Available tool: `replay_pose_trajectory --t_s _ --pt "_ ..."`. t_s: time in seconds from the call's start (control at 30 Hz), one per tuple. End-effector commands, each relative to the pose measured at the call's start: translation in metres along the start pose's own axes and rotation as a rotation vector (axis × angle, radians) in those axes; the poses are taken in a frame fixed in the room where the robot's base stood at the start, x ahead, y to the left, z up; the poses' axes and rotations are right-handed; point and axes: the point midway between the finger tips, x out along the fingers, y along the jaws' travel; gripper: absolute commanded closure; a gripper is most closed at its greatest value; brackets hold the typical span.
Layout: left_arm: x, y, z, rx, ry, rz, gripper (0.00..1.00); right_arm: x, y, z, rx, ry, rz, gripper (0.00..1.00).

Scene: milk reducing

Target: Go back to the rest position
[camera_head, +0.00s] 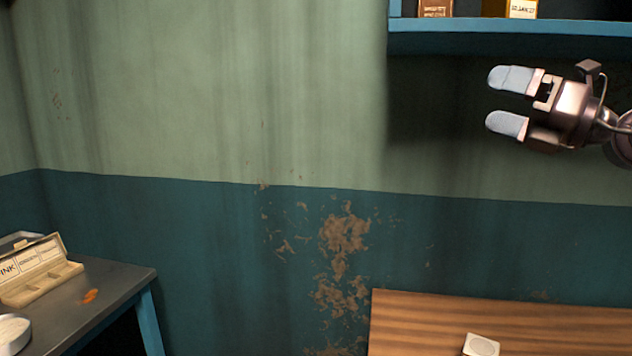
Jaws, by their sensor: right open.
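My right gripper (507,101) comes in from the right, below the blue shelf. Its two pale fingertips are apart and point left, with nothing between them. It is empty and stands clear of the shelf, in front of the wall. My left gripper is not in view.
A blue shelf (510,45) at the upper right bears a brown box (435,8) and a white-labelled box (522,9). A wooden table (420,325) at the lower right bears a small white item (481,345). A dark table (115,285) at the left bears a compartment box (40,272).

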Motion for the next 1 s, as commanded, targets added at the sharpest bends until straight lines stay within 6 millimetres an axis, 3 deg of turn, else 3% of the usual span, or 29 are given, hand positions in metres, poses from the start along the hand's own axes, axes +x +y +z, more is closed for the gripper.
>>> replay_pose_trajectory --t_s 0.03,0.23,0.47,0.67,0.8,1.0 --pt "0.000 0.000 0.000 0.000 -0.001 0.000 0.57 0.000 -0.013 -0.021 0.098 -0.035 0.036 0.00" --pt "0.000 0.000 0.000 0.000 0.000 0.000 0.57 -0.015 -0.056 -0.077 0.459 -0.248 0.112 0.00" --pt "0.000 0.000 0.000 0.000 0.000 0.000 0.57 -0.059 -0.117 -0.143 0.867 -0.569 0.046 0.00" --pt "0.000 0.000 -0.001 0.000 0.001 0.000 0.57 -0.117 -0.170 -0.218 1.193 -0.876 -0.140 0.00" --pt "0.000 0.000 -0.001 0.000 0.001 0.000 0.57 -0.166 -0.195 -0.283 1.398 -1.087 -0.333 0.00" --pt "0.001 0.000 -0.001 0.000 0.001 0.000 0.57 -0.235 -0.201 -0.383 1.648 -1.346 -0.670 0.00"
